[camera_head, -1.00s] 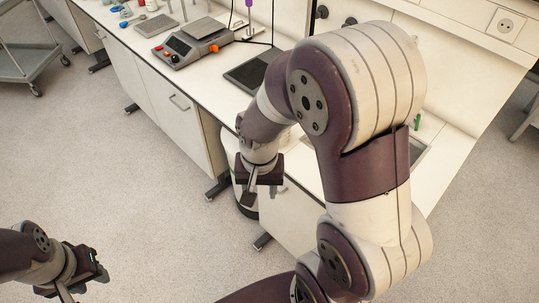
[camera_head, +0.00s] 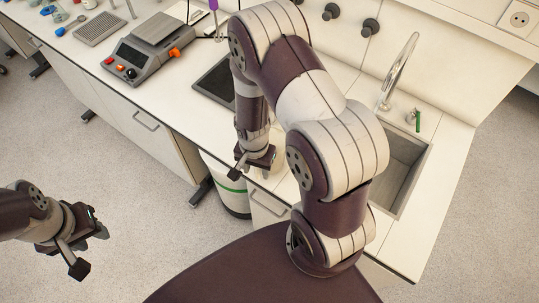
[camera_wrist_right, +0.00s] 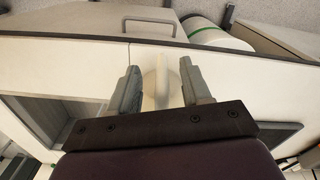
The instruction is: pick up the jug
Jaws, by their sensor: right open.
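A pale, cream-white object that looks like the jug (camera_wrist_right: 154,84) stands on the bench between the fingers of my right gripper (camera_wrist_right: 160,72) in the right wrist view. A narrow upright strip, probably its handle, shows near the right-hand finger. The gripper is open, and I cannot tell whether either finger touches the jug. In the head view my right gripper (camera_head: 256,160) is at the bench's front edge, and the jug is largely hidden by my arm. My left gripper (camera_head: 82,240) hangs over the floor at the lower left, far from the jug; its jaw opening is unclear.
The sink (camera_head: 405,170) with a tap (camera_head: 398,70) lies to the right. A dark plate (camera_head: 214,84) and a scale (camera_head: 145,50) stand to the left on the bench (camera_head: 185,112). A white bin with a green band (camera_head: 228,186) stands below the front edge.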

